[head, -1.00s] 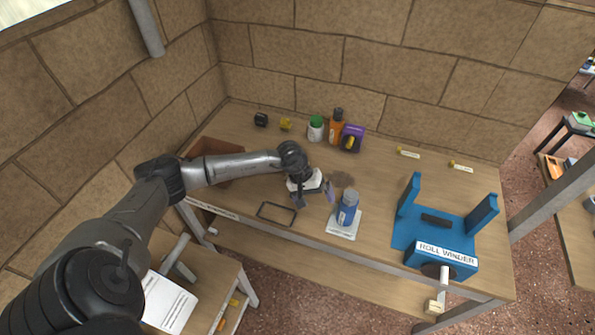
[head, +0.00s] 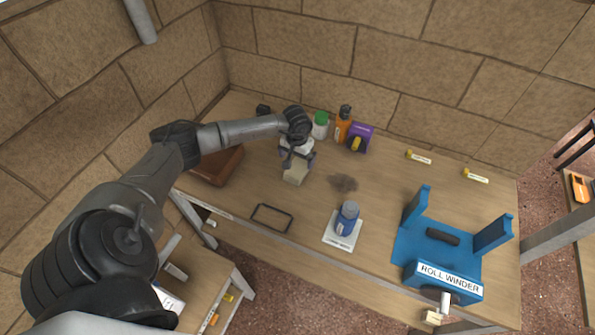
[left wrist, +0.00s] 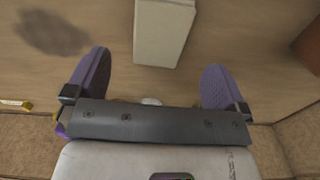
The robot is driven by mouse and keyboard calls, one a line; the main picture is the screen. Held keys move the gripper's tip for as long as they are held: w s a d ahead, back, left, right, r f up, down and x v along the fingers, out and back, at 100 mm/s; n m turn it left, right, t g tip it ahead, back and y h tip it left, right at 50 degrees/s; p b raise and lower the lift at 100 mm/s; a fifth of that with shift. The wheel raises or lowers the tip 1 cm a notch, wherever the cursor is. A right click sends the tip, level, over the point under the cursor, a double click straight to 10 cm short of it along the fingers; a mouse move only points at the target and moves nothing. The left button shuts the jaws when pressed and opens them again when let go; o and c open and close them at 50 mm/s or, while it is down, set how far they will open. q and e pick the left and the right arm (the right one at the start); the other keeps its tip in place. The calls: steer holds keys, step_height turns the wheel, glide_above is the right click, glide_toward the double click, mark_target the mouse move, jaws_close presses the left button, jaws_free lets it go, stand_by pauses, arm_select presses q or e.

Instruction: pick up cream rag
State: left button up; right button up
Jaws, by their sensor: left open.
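The cream rag (head: 294,175) looks like a pale folded block on the wooden table, just below my left gripper (head: 297,160) in the head view. In the left wrist view the cream rag (left wrist: 163,32) is at the top middle, ahead of and between the two purple fingers. The left gripper (left wrist: 154,72) is open, with nothing between its fingers. The gripper hides part of the rag in the head view, and the wrist view cuts off its top. I cannot tell whether a finger touches it. My right gripper is not in view.
A brown tray (head: 217,172) lies left of the rag. A green-lidded jar (head: 320,125), an orange bottle (head: 343,124) and a purple box (head: 361,138) stand behind. A dark stain (head: 343,183), a blue bottle (head: 346,218) and the blue roll winder (head: 436,250) are to the right.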

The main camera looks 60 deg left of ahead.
mark_target(297, 168)
arm_select(q)
steer(key=shift+w+a+f, duration=0.1)
steer(key=shift+f, duration=1.85)
steer(key=shift+w+a+f, duration=0.1)
steer(key=shift+f, duration=1.85)
steer(key=shift+c, duration=0.5)
steer(key=c, duration=0.9)
steer(key=shift+o, duration=0.2)
steer(key=shift+r, duration=0.1)
steer(key=shift+r, duration=0.5)
step_height(297, 168, up, 3)
steer(key=shift+f, duration=0.15)
steer(key=w+d+r, duration=0.1)
steer(key=d+r, duration=0.1)
steer(key=d, duration=0.1)
steer(key=w+d+r, duration=0.1)
steer(key=d+r, duration=0.1)
steer(key=d, duration=0.2)
steer(key=w+d+r, duration=0.1)
steer(key=d+r, duration=0.2)
steer(key=d, duration=0.1)
steer(key=shift+d+r, duration=0.1)
steer(key=shift+d, duration=0.05)
